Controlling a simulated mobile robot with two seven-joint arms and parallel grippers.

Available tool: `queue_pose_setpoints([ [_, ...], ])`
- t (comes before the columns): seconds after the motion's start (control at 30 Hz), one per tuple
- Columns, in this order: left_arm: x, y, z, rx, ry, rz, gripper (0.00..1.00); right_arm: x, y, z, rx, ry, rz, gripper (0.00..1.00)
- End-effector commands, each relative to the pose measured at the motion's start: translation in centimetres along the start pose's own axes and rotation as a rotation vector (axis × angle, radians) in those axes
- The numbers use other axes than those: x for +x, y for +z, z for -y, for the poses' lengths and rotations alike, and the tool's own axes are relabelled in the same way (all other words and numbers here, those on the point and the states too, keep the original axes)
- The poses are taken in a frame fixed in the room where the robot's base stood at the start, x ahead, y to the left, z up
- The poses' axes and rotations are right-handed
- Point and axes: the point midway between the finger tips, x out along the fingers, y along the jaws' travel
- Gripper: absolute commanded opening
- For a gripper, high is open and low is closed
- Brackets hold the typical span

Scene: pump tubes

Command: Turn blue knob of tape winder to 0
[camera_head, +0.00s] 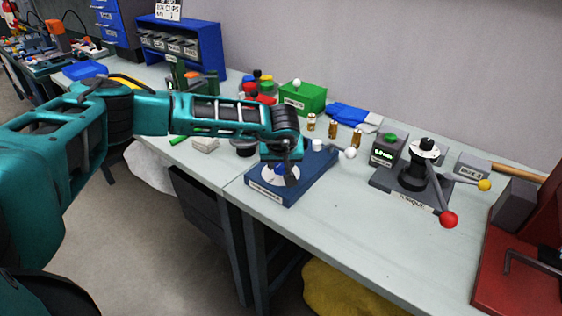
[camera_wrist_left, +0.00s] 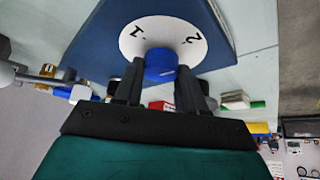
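The tape winder is a dark blue base (camera_head: 300,179) near the bench's front edge, with a white dial (camera_head: 291,179) at its front end. In the left wrist view the dial (camera_wrist_left: 198,31) shows the marks 1 and 2. The blue knob (camera_wrist_left: 161,64) stands at the dial's centre. It is mostly hidden under my gripper in the head view. My left gripper (camera_wrist_left: 161,68) points down over the dial, one dark finger on each side of the knob. I cannot tell whether both fingers press on it. No pointer mark on the knob is readable. My right gripper is out of view.
A white-ball handle (camera_head: 350,153) sticks out right of the winder. Further right stand a torque device (camera_head: 414,174) with a red-ball lever (camera_head: 448,219) and a red machine (camera_head: 520,268). Brass cylinders (camera_head: 333,129) and a green box (camera_head: 303,97) stand behind. The bench front right of the winder is clear.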

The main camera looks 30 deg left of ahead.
Motion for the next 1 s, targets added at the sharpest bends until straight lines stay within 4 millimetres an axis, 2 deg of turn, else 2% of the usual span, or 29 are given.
queue_pose_setpoints([
  [0.03, -0.02, 0.00, -0.05, 0.000, 0.001, 0.000, 0.22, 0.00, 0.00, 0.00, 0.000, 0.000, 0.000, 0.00],
  [0.23, -0.02, 0.00, -0.07, -0.001, 0.001, 0.000, 0.04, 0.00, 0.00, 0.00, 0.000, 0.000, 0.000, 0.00],
  [0.47, 0.00, 0.02, -0.16, -0.013, -0.005, 0.000, 0.03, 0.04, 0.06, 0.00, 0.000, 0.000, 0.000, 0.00],
  [0.77, 0.00, -0.04, -0.37, -0.256, -0.144, -0.001, 0.03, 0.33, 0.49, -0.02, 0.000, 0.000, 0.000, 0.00],
  [1.0, -0.05, -0.07, -0.36, -0.263, -0.147, -0.001, 0.03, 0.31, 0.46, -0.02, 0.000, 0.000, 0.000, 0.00],
])
